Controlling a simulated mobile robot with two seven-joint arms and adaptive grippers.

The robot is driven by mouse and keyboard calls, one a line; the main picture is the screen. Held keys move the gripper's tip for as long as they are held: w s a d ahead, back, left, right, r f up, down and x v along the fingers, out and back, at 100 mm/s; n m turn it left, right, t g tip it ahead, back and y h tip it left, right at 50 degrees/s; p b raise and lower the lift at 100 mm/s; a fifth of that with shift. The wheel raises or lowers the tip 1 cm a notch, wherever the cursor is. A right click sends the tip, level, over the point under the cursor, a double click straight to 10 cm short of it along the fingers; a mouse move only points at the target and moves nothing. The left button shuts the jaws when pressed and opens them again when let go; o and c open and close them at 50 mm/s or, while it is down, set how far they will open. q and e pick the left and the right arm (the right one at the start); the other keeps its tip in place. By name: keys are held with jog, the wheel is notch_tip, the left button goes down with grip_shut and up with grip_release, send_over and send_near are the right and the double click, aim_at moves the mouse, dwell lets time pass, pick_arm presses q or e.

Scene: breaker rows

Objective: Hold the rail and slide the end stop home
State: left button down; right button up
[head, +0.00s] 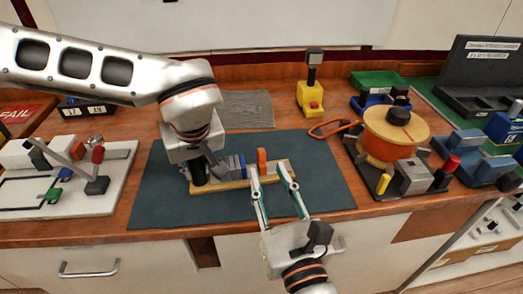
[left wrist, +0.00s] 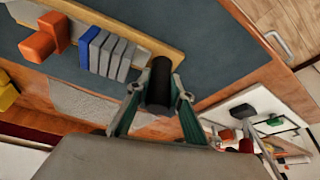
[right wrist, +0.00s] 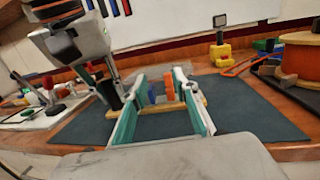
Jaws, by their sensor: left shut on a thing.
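The rail's wooden base (head: 222,186) lies across the dark mat. A row of grey modules (left wrist: 117,58) and a blue module (left wrist: 89,46) stand on it. The orange end stop (head: 262,161) stands to the right of the blue module, with a gap between; it also shows in the left wrist view (left wrist: 38,46). My left gripper (left wrist: 160,90) is shut on the black upright post (left wrist: 160,78) at the rail's left end. My right gripper (head: 273,172) is open at the near side of the rail. In the right wrist view the orange stop (right wrist: 170,90) shows between its fingers, apparently untouched.
The dark mat (head: 330,185) is clear right of the rail. An orange spool (head: 385,145) and grey fixtures stand at the right. A yellow stand (head: 310,97) is behind. A white board with coloured parts (head: 115,185) is at the left.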

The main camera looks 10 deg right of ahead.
aim_at(263, 155)
jog(key=shift+s+d+f+m+g+h, duration=0.15)
jog(key=shift+s+f+g+h, duration=0.05)
jog(key=shift+s+f, duration=0.2)
jog(key=shift+s+d+f+m+g+h, duration=0.1)
jog(key=shift+s+f+m+g+h, duration=0.15)
jog(key=shift+f, duration=0.3)
jog(key=w, duration=0.8)
jog(key=w+a, duration=0.1)
jog(key=w, duration=0.2)
jog(key=shift+w, duration=0.4)
grip_shut()
